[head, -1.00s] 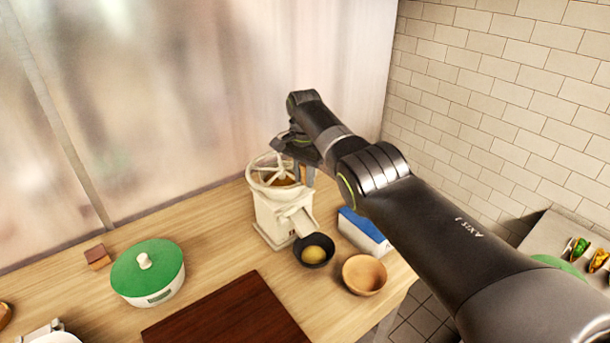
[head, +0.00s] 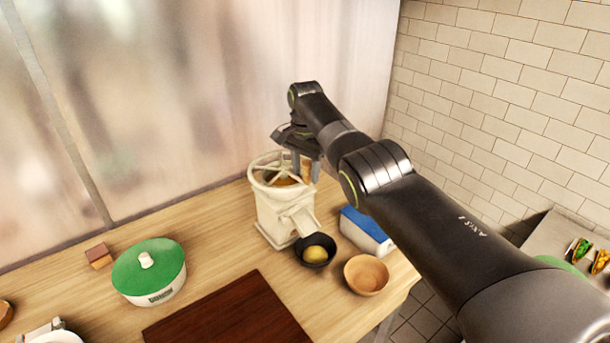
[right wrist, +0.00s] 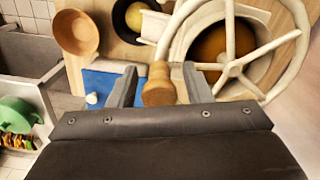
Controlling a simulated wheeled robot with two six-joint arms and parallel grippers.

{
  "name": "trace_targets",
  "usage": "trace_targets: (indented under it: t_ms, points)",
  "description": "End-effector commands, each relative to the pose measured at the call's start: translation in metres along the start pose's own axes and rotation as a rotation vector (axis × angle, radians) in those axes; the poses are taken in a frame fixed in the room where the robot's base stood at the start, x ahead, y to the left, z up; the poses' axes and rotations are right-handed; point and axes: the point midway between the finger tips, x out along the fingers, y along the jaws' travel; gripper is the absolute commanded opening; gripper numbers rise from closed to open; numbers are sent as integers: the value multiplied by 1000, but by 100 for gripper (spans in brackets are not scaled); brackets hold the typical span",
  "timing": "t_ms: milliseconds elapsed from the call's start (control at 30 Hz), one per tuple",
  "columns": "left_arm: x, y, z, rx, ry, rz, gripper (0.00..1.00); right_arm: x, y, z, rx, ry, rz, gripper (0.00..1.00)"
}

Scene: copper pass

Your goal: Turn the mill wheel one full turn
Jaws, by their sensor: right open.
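The mill (head: 275,220) is a cream-white body with a spoked wheel (head: 262,180) lying over its hopper, which holds brown stuff. My right gripper (head: 305,172) is over the right side of the wheel, jaws open. In the right wrist view, the wheel's wooden handle (right wrist: 158,85) stands between the two open fingers of the gripper (right wrist: 160,88), with a gap visible on each side. The wheel's spokes and hub (right wrist: 233,68) show beyond the right finger. My left gripper is not in view.
A dark bowl (head: 327,246) with a yellowish content stands under the mill's spout. A wooden bowl (head: 366,275) and a blue-and-white box (head: 365,232) stand to its right. A green-lidded pot (head: 130,270) and a dark red board (head: 225,322) lie left and in front.

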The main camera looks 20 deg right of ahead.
Motion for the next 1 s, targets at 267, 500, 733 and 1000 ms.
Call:
trace_targets:
  t_ms: [267,500,733,1000]
  points:
    - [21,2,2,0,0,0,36,-60,-1,0,0,4,-3,45]
    - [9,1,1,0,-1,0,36,-101,0,2,-1,1,0,45]
    - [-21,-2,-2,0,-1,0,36,-130,-1,2,-2,1,-2,45]
    - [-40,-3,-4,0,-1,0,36,-153,-1,3,-2,1,-1,45]
